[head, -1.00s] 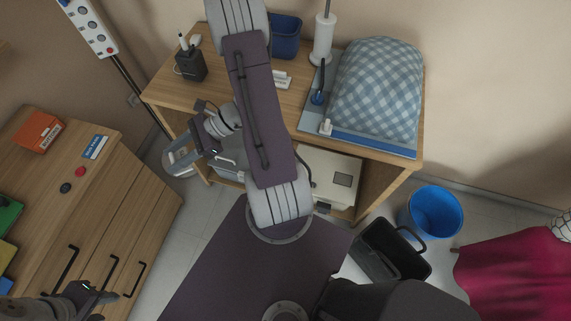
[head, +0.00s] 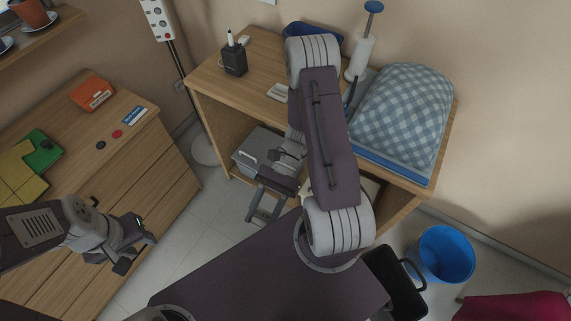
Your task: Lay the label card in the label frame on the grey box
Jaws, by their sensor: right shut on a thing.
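The grey box (head: 260,147) sits on the lower shelf of the wooden desk, at the left of its opening. My left gripper (head: 137,253) is open and empty, in front of the drawer unit.
An orange box (head: 92,93) lies on the drawer unit (head: 150,170). A blue bucket (head: 445,254) stands at right.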

